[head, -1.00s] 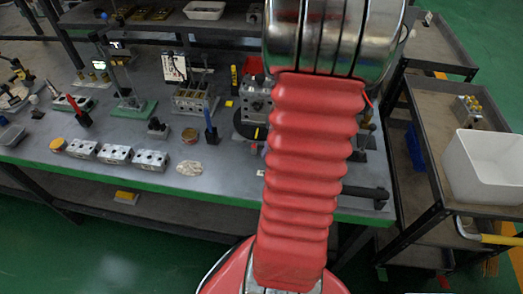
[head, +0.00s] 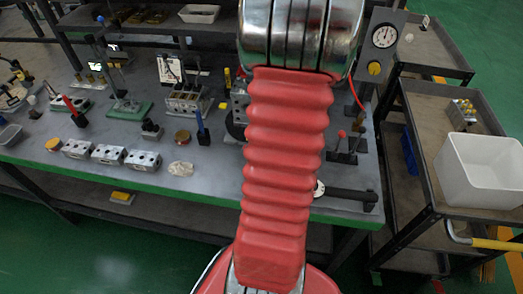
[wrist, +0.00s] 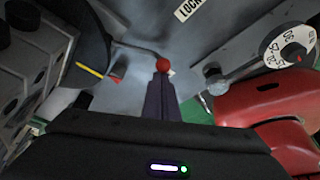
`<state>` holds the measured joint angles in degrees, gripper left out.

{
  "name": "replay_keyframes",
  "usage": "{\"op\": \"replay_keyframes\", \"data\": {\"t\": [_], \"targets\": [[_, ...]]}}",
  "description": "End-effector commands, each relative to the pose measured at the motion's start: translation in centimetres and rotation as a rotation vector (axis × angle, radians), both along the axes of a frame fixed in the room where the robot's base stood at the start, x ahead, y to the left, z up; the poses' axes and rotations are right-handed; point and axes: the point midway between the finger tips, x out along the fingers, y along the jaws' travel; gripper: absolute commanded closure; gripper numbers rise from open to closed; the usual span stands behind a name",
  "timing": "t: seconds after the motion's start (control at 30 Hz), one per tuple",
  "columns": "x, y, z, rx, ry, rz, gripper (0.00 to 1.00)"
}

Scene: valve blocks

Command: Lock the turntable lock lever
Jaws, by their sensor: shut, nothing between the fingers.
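The lock lever shows in the wrist view as a thin bent rod with a red ball knob (wrist: 162,65) at its end. My gripper (wrist: 161,80) is shut and empty, with its dark fingertips at or just short of the knob; I cannot tell whether they touch. The dark round turntable (wrist: 80,45) with a yellow mark is at the left of the wrist view. A white label reading "LOCK" (wrist: 187,9), partly cut off, lies beyond the knob. In the head view my red arm hides the gripper and most of the turntable (head: 235,131).
A wrench with a numbered dial (wrist: 293,42) lies right of the fingers. Grey blocks (wrist: 30,75) stand at the left. In the head view, a gauge panel (head: 382,45) and a red-knobbed lever (head: 341,133) stand right of my arm. Metal blocks (head: 142,160) line the bench front.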

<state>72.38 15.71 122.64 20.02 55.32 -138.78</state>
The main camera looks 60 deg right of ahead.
Motion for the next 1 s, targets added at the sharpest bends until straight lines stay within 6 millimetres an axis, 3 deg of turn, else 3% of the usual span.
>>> {"op": "replay_keyframes", "data": {"t": [0.4,1.0], "targets": [[-2.6,-2.4,0.0,0.001,-0.001,-0.017,1.00],[-3.4,-3.5,0.0,-0.003,0.001,-0.018,1.00]]}}
